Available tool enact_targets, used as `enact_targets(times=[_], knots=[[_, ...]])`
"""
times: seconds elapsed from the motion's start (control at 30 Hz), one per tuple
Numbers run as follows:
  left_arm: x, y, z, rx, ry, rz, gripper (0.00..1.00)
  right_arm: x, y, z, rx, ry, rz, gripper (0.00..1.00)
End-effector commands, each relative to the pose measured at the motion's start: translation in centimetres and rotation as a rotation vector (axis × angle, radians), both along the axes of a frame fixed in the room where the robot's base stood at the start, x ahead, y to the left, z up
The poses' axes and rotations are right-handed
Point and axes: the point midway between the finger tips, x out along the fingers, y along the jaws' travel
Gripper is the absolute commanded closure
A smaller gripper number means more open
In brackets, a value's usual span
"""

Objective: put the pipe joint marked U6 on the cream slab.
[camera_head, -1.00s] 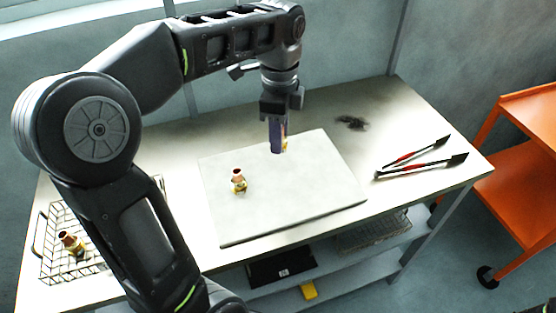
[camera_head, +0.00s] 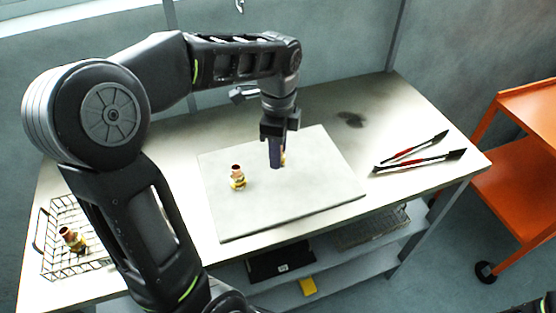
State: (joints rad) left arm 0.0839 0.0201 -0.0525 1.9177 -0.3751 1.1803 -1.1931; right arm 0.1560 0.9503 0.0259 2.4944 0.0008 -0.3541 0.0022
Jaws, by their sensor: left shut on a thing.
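The cream slab (camera_head: 300,205) lies flat on the workbench. One copper and yellow pipe joint (camera_head: 238,178) stands upright on its left part. My left gripper (camera_head: 276,160) points down over the slab's back middle, shut on another pipe joint (camera_head: 284,158). Only a sliver of that joint shows beside the fingers. I cannot tell whether it touches the slab. A third pipe joint (camera_head: 72,239) leans in the wire basket at the left. No U6 marking is legible on any joint. My right gripper is not in view.
The wire basket (camera_head: 47,262) stands at the bench's left end, partly behind my arm. Two red and black tools (camera_head: 420,161) lie right of the slab. A dark smudge (camera_head: 351,119) marks the bench behind. An orange cart (camera_head: 520,190) stands at the right.

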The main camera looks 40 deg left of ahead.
Motion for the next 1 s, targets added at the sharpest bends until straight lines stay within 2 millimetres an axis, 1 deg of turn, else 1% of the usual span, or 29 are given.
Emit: enact_targets(times=[0.07,0.13,0.3,0.4,0.63,0.77,0.8,1.0], knots=[[0.0,0.0,-0.1,0.0,0.0,0.0,1.0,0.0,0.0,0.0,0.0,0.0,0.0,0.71],[0.0,0.0,-0.6,0.0,0.001,0.0,1.0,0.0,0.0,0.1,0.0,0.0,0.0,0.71],[-0.1,0.0,-2.9,-0.001,0.003,0.001,1.0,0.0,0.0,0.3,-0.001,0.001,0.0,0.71],[0.0,0.0,-3.7,-0.001,0.001,0.001,1.0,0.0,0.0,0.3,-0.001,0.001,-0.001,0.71],[0.0,0.0,-3.7,-0.001,-0.001,0.0,1.0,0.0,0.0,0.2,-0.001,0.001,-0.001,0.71],[0.0,0.0,-4.1,-0.001,0.0,0.0,1.0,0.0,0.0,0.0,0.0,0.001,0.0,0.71],[0.0,0.0,-4.1,-0.001,0.0,0.0,0.62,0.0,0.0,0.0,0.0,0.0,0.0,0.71],[0.0,0.0,-4.0,-0.001,0.0,0.0,0.45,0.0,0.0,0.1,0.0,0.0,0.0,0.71]])
